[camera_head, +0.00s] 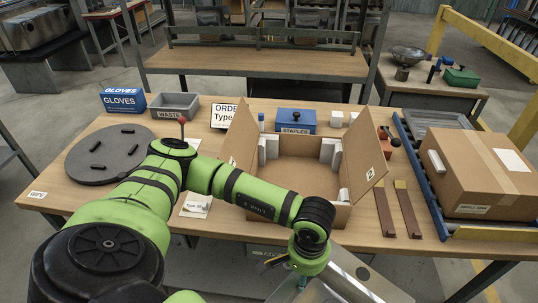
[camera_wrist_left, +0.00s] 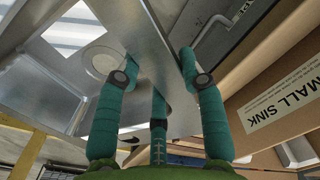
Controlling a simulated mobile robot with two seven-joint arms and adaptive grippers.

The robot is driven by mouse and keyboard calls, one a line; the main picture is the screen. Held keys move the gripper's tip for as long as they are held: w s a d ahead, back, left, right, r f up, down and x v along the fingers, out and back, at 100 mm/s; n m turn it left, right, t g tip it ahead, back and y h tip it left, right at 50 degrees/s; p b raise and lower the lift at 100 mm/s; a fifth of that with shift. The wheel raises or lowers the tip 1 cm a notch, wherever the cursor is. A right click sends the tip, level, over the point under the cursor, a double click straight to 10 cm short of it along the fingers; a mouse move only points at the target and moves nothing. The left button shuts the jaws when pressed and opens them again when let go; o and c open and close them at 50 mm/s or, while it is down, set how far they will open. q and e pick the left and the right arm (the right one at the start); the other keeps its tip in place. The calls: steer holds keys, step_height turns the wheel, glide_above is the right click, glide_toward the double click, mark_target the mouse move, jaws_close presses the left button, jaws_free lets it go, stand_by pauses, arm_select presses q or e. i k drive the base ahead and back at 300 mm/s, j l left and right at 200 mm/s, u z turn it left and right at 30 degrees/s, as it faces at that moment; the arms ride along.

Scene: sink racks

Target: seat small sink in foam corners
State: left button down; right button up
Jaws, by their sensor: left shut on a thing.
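The small sink (camera_head: 372,281) is a shiny metal basin, low in front of the table's near edge and outside the box. My left gripper (camera_head: 293,274) is shut on it. In the left wrist view, the teal fingers (camera_wrist_left: 155,82) clasp the sink's metal sheet (camera_wrist_left: 150,40), with a round drain hole to the left. The open cardboard box (camera_head: 305,146) stands at the table's middle, flaps spread. White foam corners (camera_head: 328,150) stand in its far corners, and one (camera_head: 344,195) shows at near right. My forearm hides the near left corner. My right gripper is not in view.
A closed carton (camera_head: 480,165) sits on the roller track at right. Two brown strips (camera_head: 407,209) lie beside the box. A grey turntable (camera_head: 110,150), waste bin (camera_head: 175,104) and blue staples box (camera_head: 296,121) are also on the table. A cardboard face labelled SMALL SINK (camera_wrist_left: 262,110) is close in the wrist view.

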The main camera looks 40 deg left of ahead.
mark_target(297, 186)
steer(key=i+l+u, duration=0.1)
steer(key=l+u, duration=1.2)
steer(key=u, duration=0.15)
